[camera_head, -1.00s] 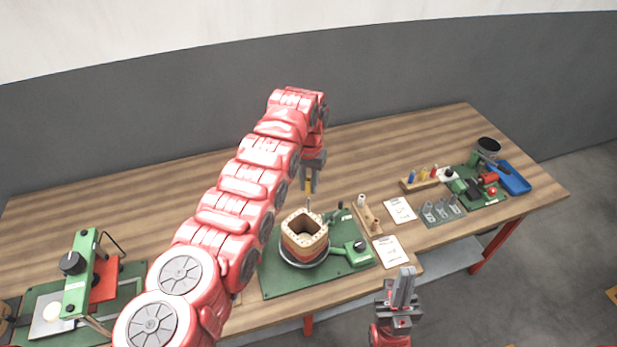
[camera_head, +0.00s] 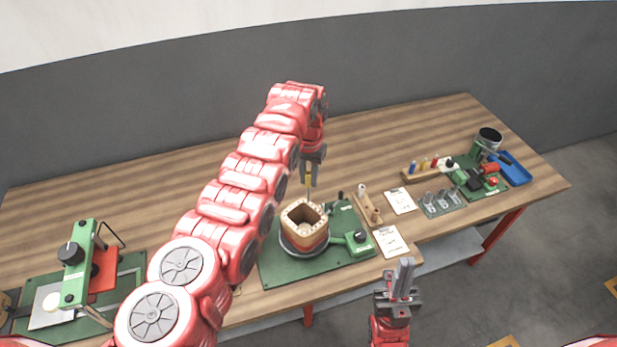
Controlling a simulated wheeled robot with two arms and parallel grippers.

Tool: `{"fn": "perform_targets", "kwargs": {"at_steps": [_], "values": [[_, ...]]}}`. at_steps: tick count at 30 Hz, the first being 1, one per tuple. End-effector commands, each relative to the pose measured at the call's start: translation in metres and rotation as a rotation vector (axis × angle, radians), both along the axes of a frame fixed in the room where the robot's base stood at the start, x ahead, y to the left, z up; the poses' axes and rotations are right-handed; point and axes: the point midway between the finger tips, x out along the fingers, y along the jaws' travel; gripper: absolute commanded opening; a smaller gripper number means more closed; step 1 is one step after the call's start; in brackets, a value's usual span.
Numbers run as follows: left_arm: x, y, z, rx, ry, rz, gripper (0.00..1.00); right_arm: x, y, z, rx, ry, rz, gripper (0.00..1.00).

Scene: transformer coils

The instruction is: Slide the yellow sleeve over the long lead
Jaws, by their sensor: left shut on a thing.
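The yellow sleeve (camera_head: 308,179) is held in my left gripper (camera_head: 312,168), which is shut on it and points down above the coil. The coil (camera_head: 304,228) is a square, hollow, tan and red-brown winding on a round holder on a green plate (camera_head: 280,268). A thin upright lead (camera_head: 309,196) rises from its back edge, just below the sleeve. The sleeve lines up with the lead in this view; I cannot tell how far it is around it. My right gripper (camera_head: 403,278) hangs in front of the table, away from the coil; its fingers look close together, with their state unclear.
A wooden block with pegs (camera_head: 368,208), white cards (camera_head: 391,242) and a wooden rack with coloured pieces (camera_head: 428,171) stand to the right. A green press (camera_head: 78,265) stands at left. A blue tray (camera_head: 515,169) is at far right. The back of the table is clear.

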Motion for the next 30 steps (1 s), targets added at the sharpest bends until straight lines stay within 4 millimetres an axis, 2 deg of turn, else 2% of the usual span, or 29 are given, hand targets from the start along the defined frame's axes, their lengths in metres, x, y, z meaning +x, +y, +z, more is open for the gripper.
{"fn": "perform_targets", "kwargs": {"at_steps": [30], "values": [[-0.0009,0.0005,-0.0047,0.001,0.002,0.0,0.0,0.0,0.0,-0.0067,0.0,0.0,0.0,0.0]]}}
